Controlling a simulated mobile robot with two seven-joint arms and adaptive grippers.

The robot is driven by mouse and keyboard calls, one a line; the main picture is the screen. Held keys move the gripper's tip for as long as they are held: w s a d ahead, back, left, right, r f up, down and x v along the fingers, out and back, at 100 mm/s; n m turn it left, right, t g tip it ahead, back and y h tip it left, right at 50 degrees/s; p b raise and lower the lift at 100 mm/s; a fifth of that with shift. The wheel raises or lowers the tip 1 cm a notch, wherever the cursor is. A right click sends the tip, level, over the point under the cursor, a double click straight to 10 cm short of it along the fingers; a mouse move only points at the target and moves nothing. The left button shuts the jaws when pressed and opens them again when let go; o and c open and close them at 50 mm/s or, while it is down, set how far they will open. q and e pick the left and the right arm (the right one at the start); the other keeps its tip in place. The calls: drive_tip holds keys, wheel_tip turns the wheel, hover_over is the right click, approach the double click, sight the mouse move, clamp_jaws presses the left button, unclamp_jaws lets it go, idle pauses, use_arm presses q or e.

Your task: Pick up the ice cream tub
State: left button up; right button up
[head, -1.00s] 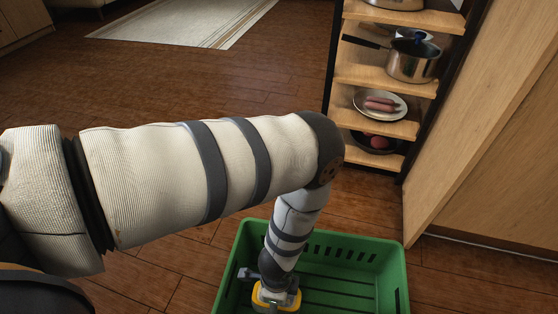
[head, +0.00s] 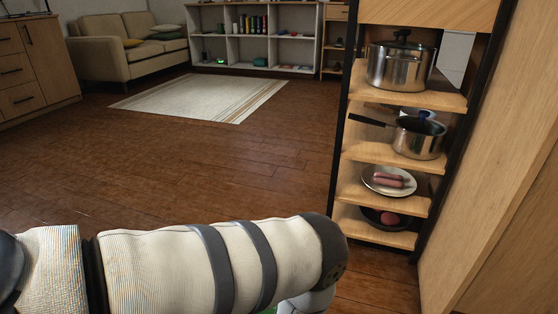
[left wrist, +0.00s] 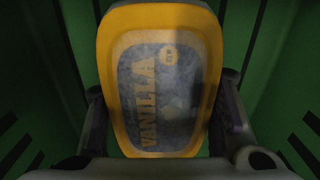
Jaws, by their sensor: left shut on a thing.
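The ice cream tub (left wrist: 165,85) fills the middle of the left wrist view. It has a yellow rim and a grey-blue lid marked "VANILLA". My left gripper (left wrist: 160,108) has a finger on each side of the tub and is shut on it. Green crate walls (left wrist: 45,60) surround them in that view. Whether the tub touches the crate floor cannot be told. In the head view the gripper and tub are below the frame, and only my left arm shows. My right gripper is not in view.
A wooden shelf rack (head: 395,170) with a pot (head: 400,66), a saucepan (head: 418,136) and a plate of sausages (head: 389,181) stands at right. A rug (head: 200,97), sofa (head: 125,50) and bookcase (head: 255,35) are farther back. The wooden floor between is clear.

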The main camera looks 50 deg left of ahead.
use_arm(q)
wheel_tip(320, 180, up, 3)
drive_tip(key=shift+w+p, duration=0.1)
drive_tip(key=shift+p, duration=0.9)
drive_tip(key=d+r+p, duration=0.1)
drive_tip(key=r, duration=0.1)
drive_tip(key=d+r+p, duration=0.3)
drive_tip(key=r, duration=0.1)
drive_tip(key=shift+s+d+r+p, duration=0.2)
drive_tip(key=shift+d+r+p, duration=0.2)
drive_tip(key=s+d+r, duration=0.1)
drive_tip(key=d+r, duration=0.2)
drive_tip(key=d, duration=0.6)
drive_tip(key=shift+s, duration=0.25)
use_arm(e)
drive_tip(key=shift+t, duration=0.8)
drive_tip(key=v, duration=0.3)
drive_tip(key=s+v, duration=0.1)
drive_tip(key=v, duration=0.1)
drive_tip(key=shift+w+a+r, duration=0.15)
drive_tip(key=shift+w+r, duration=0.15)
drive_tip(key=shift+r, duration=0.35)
use_arm(q)
drive_tip(key=shift+d+r, duration=0.1)
drive_tip(key=shift+r, duration=0.05)
